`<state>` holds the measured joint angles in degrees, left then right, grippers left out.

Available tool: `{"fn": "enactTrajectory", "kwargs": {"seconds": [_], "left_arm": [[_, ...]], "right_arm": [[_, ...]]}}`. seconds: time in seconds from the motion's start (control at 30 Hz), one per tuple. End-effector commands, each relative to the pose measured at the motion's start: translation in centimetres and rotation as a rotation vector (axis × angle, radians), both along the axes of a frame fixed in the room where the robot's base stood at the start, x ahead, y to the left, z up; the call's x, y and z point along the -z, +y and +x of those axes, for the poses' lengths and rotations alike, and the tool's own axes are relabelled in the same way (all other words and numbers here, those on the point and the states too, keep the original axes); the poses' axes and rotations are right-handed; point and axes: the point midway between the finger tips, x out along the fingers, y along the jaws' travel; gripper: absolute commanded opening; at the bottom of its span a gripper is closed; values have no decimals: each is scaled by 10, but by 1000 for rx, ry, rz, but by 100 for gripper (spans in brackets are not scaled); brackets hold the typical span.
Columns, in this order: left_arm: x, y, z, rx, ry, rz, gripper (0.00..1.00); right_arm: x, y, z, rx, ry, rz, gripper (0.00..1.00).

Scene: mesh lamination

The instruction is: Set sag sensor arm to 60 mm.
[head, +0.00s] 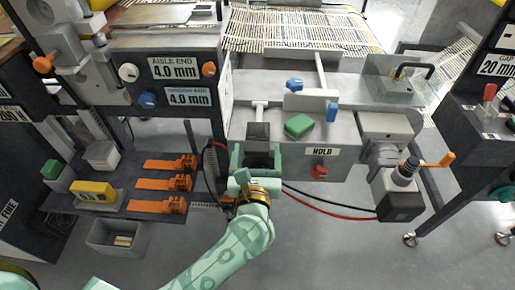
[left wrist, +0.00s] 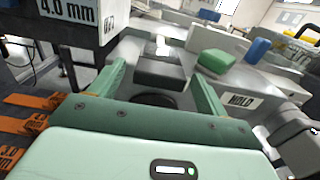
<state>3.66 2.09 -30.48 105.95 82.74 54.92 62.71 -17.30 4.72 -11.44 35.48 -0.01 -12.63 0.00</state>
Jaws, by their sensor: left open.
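No part in view carries a readable sag sensor label or a 60 mm mark, so I cannot tell for sure which part is the sag sensor arm. A dark grey block (head: 258,132) on a pale rod (head: 260,108) juts from the front of the grey machine bed. My left gripper (head: 257,152) is open at this block, with one finger on either side in the head view. In the left wrist view the block (left wrist: 160,72) shows between the spread fingers; contact cannot be told. My right gripper is out of view.
Orange tagged strips (head: 165,184) lie on the left shelf. A 4.0 mm panel (head: 174,68) stands upper left. Red and black cables run below the bed.

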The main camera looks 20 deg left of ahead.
Motion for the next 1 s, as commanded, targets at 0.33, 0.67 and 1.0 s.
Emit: {"fn": "enactTrajectory", "kwargs": {"seconds": [0.33,0.67,1.0], "left_arm": [[0,5,19,1,0,1,76],[0,5,19,1,0,1,24],[-13,5,18,0,31,-8,14]], "right_arm": [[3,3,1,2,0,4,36],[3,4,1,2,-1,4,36],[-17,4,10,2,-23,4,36]]}}
